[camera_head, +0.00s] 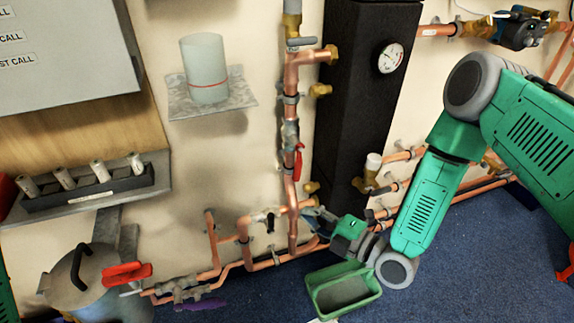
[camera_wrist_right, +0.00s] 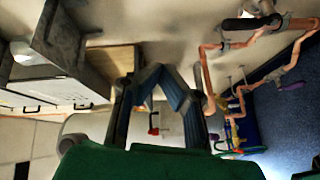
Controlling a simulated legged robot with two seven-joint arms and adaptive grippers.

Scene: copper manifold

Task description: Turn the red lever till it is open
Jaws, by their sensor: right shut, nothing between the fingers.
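A red lever (camera_head: 298,162) sits on the vertical copper pipe left of the black column and points roughly along the pipe. A larger red handle (camera_head: 127,272) shows at the lower left by a grey pot. My right gripper (camera_head: 308,213) is low in front of the pipes, below the red lever and apart from it. Its fingers come together and are empty; they also show in the right wrist view (camera_wrist_right: 166,72). A small red thing (camera_wrist_right: 153,124) shows between the fingers there, but I cannot tell which one it is. My left gripper is not in view.
Copper pipes (camera_head: 292,200) run along the wall. A black column (camera_head: 350,110) with a gauge (camera_head: 390,58) stands beside them. A green bin (camera_head: 343,290) is on the blue floor under my right gripper. A shelf with a white cylinder (camera_head: 205,70) hangs left of the pipe.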

